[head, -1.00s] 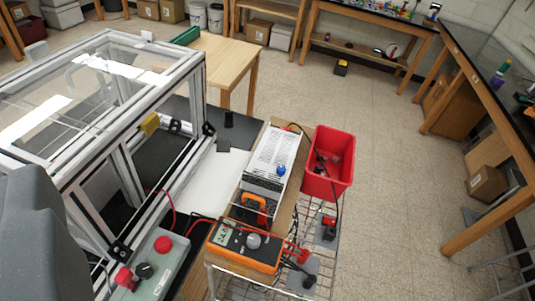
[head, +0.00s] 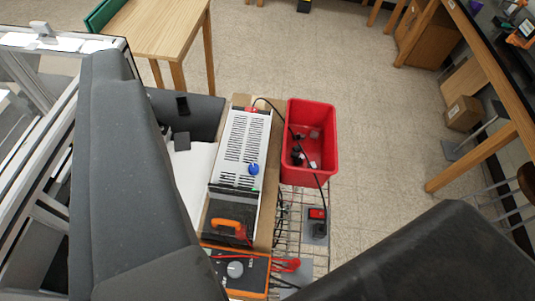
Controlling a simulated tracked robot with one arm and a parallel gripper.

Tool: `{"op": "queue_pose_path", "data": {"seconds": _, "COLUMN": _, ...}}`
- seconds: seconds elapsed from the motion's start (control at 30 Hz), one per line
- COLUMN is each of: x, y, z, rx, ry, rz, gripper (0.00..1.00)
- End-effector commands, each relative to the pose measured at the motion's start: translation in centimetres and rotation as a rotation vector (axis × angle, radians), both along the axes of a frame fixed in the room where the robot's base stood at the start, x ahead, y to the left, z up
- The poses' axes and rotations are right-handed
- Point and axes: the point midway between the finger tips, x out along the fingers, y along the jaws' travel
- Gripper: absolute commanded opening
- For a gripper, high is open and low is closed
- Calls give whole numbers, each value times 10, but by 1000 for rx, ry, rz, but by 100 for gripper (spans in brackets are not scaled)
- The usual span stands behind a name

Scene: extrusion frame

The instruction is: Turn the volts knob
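A white vented box (head: 243,140), which looks like a power supply, lies in the middle of the head view. A round blue knob (head: 253,169) is at its near end, with a small green spot beside it. Below, an orange multimeter (head: 255,287) has a round grey dial (head: 235,269); its lower part is cut off. I cannot read any volts label, so I cannot tell which knob is the volts one. Large grey and dark shapes at the left and lower right are my own parts. My gripper's fingertips are not visible, and nothing is seen touching either knob.
A red bin (head: 328,160) with dark items stands right of the box. A black cable runs from the box over the bin. A wire rack (head: 312,262) lies below the bin. An orange-handled dark item (head: 230,225) lies before the box. Open floor (head: 380,120) is at the right.

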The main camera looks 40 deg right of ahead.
Motion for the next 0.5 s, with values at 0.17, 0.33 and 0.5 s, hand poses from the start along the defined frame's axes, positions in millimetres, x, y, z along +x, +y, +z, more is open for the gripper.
{"op": "queue_pose_path", "data": {"seconds": 0.17, "x": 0, "y": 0, "z": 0, "rx": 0, "ry": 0, "rz": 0, "gripper": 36}}
{"op": "queue_pose_path", "data": {"seconds": 0.33, "x": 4, "y": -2, "z": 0, "rx": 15, "ry": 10, "rz": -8, "gripper": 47}}
{"op": "queue_pose_path", "data": {"seconds": 0.5, "x": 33, "y": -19, "z": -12, "rx": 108, "ry": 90, "rz": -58, "gripper": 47}}
